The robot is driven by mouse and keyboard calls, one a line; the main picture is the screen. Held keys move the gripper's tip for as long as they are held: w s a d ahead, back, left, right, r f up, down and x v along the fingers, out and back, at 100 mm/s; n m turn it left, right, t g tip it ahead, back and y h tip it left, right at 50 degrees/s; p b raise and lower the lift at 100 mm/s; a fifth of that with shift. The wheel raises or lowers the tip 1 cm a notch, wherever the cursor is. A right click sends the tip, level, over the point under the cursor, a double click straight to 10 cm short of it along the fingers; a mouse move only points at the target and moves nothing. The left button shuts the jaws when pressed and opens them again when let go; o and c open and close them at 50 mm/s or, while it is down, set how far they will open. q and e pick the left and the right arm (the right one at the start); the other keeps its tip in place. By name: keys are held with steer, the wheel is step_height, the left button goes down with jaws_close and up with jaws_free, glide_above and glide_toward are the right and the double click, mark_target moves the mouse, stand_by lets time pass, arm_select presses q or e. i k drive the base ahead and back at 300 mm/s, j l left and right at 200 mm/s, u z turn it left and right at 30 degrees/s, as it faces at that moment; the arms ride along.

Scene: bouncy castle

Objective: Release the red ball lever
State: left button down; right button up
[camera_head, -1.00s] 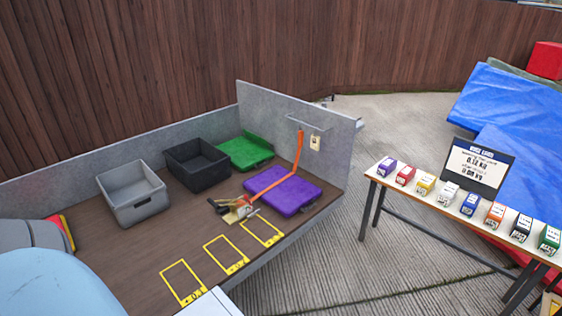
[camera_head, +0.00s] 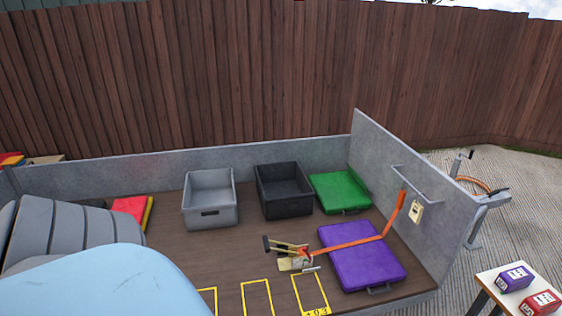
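I cannot make out a lever with a red ball anywhere in this view. A metal ratchet buckle (camera_head: 290,262) with a dark-ended handle sits on the brown cargo bed. An orange strap (camera_head: 350,244) runs from it across a purple case (camera_head: 362,262) and up to a rail (camera_head: 414,183) on the grey end wall (camera_head: 385,160). A crank-handled metal device (camera_head: 480,205) stands beyond that wall at the right; no red ball shows on it. Neither of my grippers is in view.
A grey crate (camera_head: 209,212), a black crate (camera_head: 283,205), a green case (camera_head: 340,192) and a red-yellow block (camera_head: 132,214) rest on the bed. A table (camera_head: 492,284) with purple and red boxes stands lower right. Paved ground (camera_head: 515,195) lies beyond the end wall.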

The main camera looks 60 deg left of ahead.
mark_target(304, 248)
steer(key=i+u, duration=0.3)
steer(key=u, duration=0.15)
steer(key=i+u, duration=0.3)
steer(key=u, duration=0.2)
steer(key=i+l+u, duration=0.2)
steer(key=u, duration=0.25)
steer(key=i+l+u, duration=0.25)
steer(key=i+u, duration=0.2)
steer(key=i, duration=0.5)
